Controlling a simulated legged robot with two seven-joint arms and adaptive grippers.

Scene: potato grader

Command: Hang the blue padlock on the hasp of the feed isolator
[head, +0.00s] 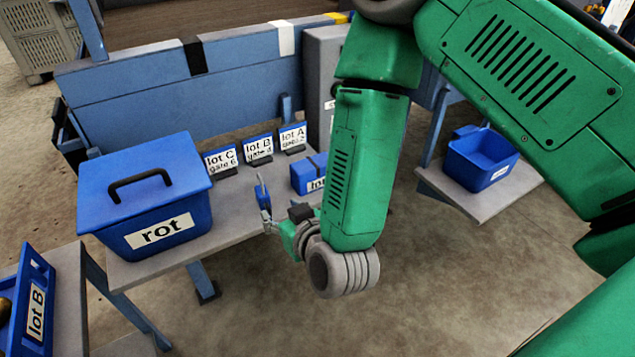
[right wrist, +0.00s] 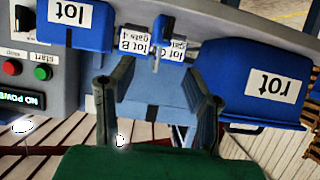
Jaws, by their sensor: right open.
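My right gripper (head: 266,214) is open, low over the front of the table, left of my green forearm. In the right wrist view its two dark fingers (right wrist: 158,98) stand wide apart. A grey control panel (right wrist: 22,72) shows at the left of the right wrist view, with a black knob and red and green buttons. The isolator's hasp cannot be made out. My left gripper is not in view.
The table (head: 240,205) carries a lidded blue rot box (head: 140,190), lot cards (head: 258,148) and a small blue lot box (head: 307,175). A grey cabinet (head: 318,75) stands behind, partly hidden by my arm. A blue bin (head: 480,160) sits on the right shelf. Floor in front is clear.

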